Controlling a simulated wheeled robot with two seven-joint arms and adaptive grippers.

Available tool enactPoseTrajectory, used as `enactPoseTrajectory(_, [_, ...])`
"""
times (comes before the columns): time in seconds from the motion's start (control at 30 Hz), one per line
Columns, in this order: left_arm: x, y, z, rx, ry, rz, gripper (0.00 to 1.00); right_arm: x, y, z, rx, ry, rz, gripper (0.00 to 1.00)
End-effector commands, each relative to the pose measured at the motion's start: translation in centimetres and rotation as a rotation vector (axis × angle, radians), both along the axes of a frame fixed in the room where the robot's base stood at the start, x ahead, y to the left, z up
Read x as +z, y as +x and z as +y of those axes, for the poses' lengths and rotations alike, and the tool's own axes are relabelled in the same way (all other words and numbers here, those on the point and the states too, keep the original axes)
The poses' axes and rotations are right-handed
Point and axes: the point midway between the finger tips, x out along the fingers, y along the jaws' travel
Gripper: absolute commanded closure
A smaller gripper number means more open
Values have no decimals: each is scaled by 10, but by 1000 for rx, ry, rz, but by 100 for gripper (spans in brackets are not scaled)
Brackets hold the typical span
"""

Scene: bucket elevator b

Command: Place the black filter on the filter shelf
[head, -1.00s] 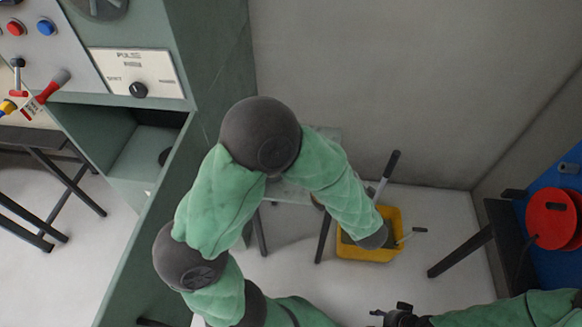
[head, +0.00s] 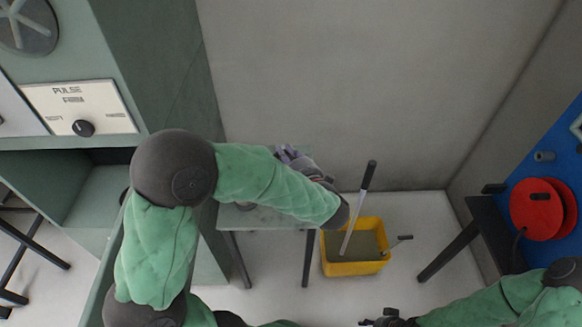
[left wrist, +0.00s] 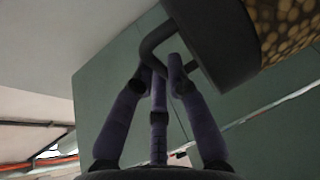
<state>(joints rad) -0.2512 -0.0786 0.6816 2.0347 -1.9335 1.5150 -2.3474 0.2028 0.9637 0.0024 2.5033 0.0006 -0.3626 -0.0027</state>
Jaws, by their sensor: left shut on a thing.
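My left gripper (head: 290,156) is partly behind my green-sleeved forearm in the head view, with purple fingers showing above a small grey table. In the left wrist view, its fingers (left wrist: 160,70) are shut around the looped handle of the black filter (left wrist: 213,40). The filter has a dark rim and a perforated, yellowish face; in the head view I cannot make it out. A grey-green table top (head: 262,217) stands against the cabinet's right side; I cannot tell whether it is the filter shelf. My right gripper (head: 388,320) is at the bottom edge, its jaws unclear.
A yellow bucket (head: 338,268) with grey contents and a long-handled tool (head: 357,215) stands right of the table. A green cabinet (head: 150,70) with an open compartment (head: 95,195) is at left. A red reel (head: 538,210) hangs on the blue panel at right.

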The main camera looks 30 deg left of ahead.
Motion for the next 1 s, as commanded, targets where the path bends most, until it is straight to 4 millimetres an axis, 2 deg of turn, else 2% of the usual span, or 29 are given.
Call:
enactPoseTrajectory(0.1, [-18,22,6,2,1,0,100,-16,0,0,0,0,0,54])
enactPoseTrajectory(0.3, [-47,45,12,1,1,-1,100,-33,0,0,0,0,0,54])
enactPoseTrajectory(0.4, [-54,52,13,0,1,-2,100,-37,0,0,0,0,0,54])
enactPoseTrajectory(0.63, [-61,60,15,0,1,-3,100,-42,0,0,0,0,0,54])
enactPoseTrajectory(0.9, [-93,64,16,0,1,-2,100,-66,0,0,0,0,0,54])
enactPoseTrajectory(1.0, [-97,64,16,0,1,-3,100,-69,0,0,0,0,0,54])
